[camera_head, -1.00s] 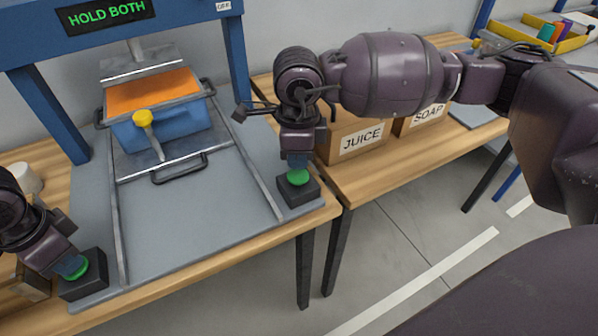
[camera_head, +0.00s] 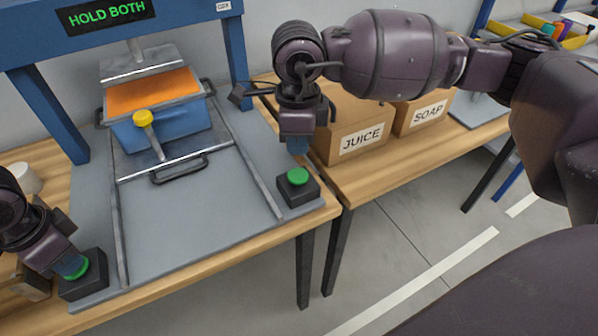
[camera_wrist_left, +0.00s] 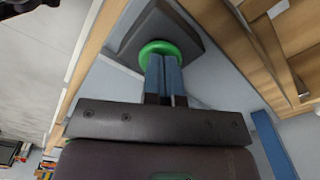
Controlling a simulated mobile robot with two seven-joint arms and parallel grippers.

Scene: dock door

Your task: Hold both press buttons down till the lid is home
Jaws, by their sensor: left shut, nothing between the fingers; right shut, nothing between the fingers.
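The left press button (camera_head: 82,268) is green on a black box at the bench's front left. My left gripper (camera_head: 74,266) is shut and empty, its fingertips at that button; the left wrist view shows the closed fingers (camera_wrist_left: 163,72) against the green button (camera_wrist_left: 160,50). The right press button (camera_head: 298,177) is green on a black box. My right gripper (camera_head: 297,146) is shut and empty just above it, with a gap. The orange lid (camera_head: 152,92) sits over the blue tub (camera_head: 165,130) under the press plate (camera_head: 145,66).
A green "HOLD BOTH" display (camera_head: 107,14) is on the blue press frame (camera_head: 45,112). A yellow-knobbed lever (camera_head: 143,119) stands before the tub. Juice (camera_head: 358,130) and soap (camera_head: 425,112) boxes stand to the right.

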